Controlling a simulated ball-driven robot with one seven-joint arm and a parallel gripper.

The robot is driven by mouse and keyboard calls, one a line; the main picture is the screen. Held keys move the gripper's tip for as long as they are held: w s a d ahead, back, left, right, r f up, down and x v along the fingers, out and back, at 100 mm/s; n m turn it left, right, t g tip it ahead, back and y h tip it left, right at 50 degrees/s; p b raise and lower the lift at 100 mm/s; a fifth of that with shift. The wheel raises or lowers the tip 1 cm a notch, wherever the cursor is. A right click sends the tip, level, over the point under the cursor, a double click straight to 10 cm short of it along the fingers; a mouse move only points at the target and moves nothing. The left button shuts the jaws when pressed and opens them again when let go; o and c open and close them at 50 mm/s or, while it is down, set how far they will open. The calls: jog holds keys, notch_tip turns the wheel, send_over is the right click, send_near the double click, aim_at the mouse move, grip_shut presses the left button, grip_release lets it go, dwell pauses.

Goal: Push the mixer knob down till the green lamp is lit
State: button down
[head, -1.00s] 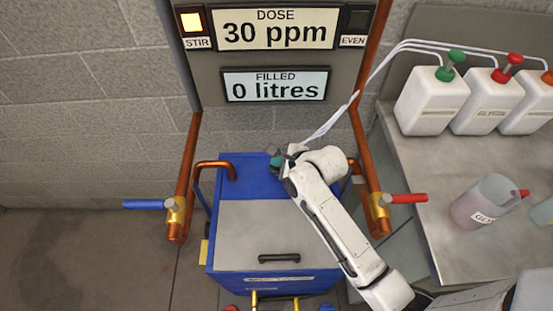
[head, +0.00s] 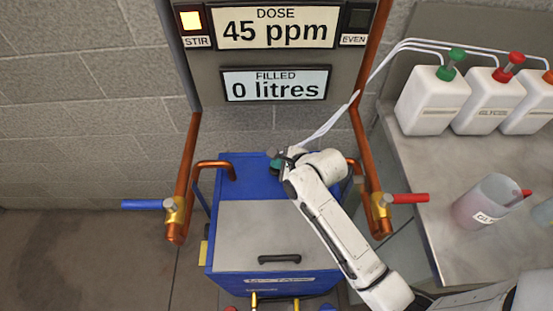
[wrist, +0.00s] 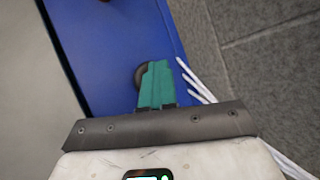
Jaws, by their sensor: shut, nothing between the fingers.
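The mixer knob looks to be the dark round piece (wrist: 139,76) on the blue top of the cabinet (head: 225,190), mostly hidden behind my fingers in the wrist view. My gripper (wrist: 157,66) is shut, its teal fingers over this piece with nothing between them. I cannot tell whether they touch it. In the head view my gripper (head: 275,162) is at the back of the blue top, and my arm hides the knob. The EVEN lamp (head: 357,19) is dark, and no lamp shows green.
The dose display (head: 275,28) reads 45 ppm and the filled display (head: 275,83) reads 0 litres. Copper pipes with a blue lever (head: 145,204) and a red lever (head: 408,198) flank the cabinet. White tubes run beside my gripper. Jugs and bottles stand on the right bench.

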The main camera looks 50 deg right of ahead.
jog(key=shift+s+f, duration=0.1)
jog(key=shift+f, duration=0.25)
dwell(0.4)
jog(key=shift+r+p, duration=3)
jog(key=shift+r, duration=0.05)
jog(key=shift+r, duration=0.15)
notch_tip(320, 180, up, 5)
jog(key=p, duration=0.5)
